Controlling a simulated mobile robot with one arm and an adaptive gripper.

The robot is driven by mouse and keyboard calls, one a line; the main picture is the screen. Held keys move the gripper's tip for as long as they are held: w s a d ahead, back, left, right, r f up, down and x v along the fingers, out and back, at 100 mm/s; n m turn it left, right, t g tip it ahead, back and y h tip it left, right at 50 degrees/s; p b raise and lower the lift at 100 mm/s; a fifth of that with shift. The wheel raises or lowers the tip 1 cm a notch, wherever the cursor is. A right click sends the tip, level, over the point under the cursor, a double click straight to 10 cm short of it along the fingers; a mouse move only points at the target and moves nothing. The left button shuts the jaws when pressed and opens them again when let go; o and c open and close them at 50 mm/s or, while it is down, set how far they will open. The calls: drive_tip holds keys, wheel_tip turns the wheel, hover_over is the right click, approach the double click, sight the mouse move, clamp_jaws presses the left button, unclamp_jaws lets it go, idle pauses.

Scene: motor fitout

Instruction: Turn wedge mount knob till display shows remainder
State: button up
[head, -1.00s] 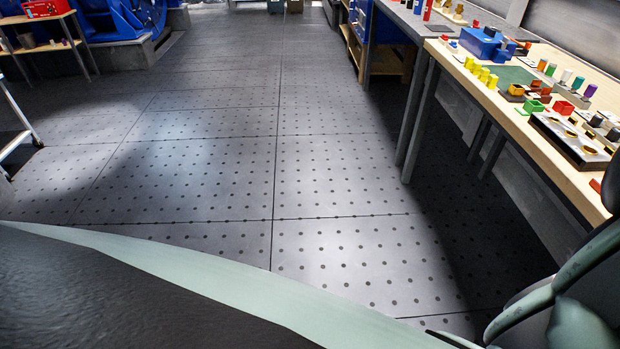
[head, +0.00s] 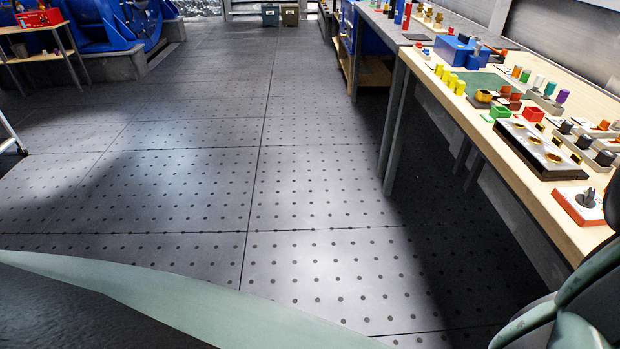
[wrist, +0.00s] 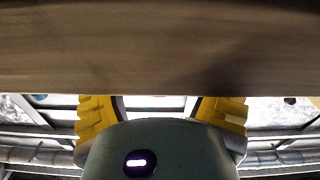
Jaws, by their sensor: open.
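In the head view, an orange and white block with a dark knob-like top (head: 585,205) sits at the near right end of the wooden bench. I cannot tell whether it is the wedge mount. No readable display shows in either view. In the wrist view, my gripper (wrist: 160,108) has two yellow ridged fingers, spread apart with nothing between them. A broad wooden surface (wrist: 160,50) fills the top of that view, close to the fingers. The gripper's fingers do not show in the head view.
The wooden bench (head: 520,150) runs along the right, holding a grey-white panel with round sockets (head: 540,148), yellow pegs (head: 450,79), a green mat (head: 480,81) and a blue vise-like block (head: 462,50). The dotted grey floor (head: 250,190) is clear. A shelf with a red box (head: 40,18) stands far left.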

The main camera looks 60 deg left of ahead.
drive_tip(key=shift+w+d, duration=0.2)
drive_tip(key=shift+w, duration=0.05)
drive_tip(key=shift+o, duration=0.3)
drive_tip(key=shift+s+f, duration=0.1)
drive_tip(key=shift+a, duration=0.1)
drive_tip(key=c, duration=1.3)
drive_tip(key=shift+m+p, duration=0.45)
drive_tip(key=shift+m, duration=0.35)
drive_tip(key=shift+m+p, duration=0.3)
drive_tip(key=shift+m, duration=1.1)
drive_tip(key=o, duration=1.2)
drive_tip(key=shift+o, duration=0.2)
